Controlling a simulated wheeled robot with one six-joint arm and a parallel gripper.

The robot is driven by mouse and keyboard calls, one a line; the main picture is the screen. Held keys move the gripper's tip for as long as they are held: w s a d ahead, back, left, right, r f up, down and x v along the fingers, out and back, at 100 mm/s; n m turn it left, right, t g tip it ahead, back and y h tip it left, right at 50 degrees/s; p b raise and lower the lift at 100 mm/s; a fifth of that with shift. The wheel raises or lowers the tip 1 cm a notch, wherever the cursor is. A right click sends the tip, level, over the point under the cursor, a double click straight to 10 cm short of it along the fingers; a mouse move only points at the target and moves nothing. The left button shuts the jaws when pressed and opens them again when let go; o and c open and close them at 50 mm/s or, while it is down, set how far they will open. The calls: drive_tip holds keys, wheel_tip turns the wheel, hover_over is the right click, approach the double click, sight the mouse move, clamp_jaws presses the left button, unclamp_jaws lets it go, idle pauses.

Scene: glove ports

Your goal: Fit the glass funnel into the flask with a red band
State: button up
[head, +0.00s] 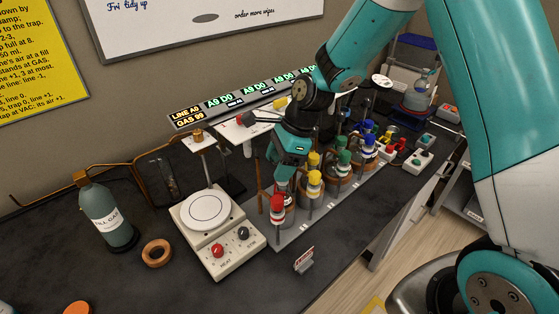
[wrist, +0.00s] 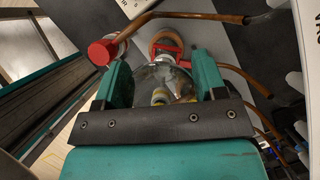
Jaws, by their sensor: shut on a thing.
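My gripper (head: 284,178) is low over the near-left end of the row of flask stations, beside the red-capped one. In the wrist view my gripper (wrist: 164,66) has its two green fingers on either side of a clear, rounded glass piece, which looks like the glass funnel (wrist: 160,76). It is shut on this funnel. Just past the fingertips is a red band or clamp (wrist: 164,48) in a brown ring, apparently at the red flask. The flask's glass is mostly hidden, and I cannot tell whether funnel and flask touch. In the head view the gripper hides the funnel.
A red cap (head: 277,205) stands at the near end, with yellow (head: 314,178), green (head: 344,158) and blue (head: 370,140) caps beyond. A hotplate (head: 208,212) is to the left, with a cork ring (head: 157,253) and a bottle (head: 107,215). A copper tube (wrist: 190,15) crosses close to the gripper.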

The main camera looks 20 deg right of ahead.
drive_tip(key=shift+f, duration=0.4)
drive_tip(key=o, duration=0.6)
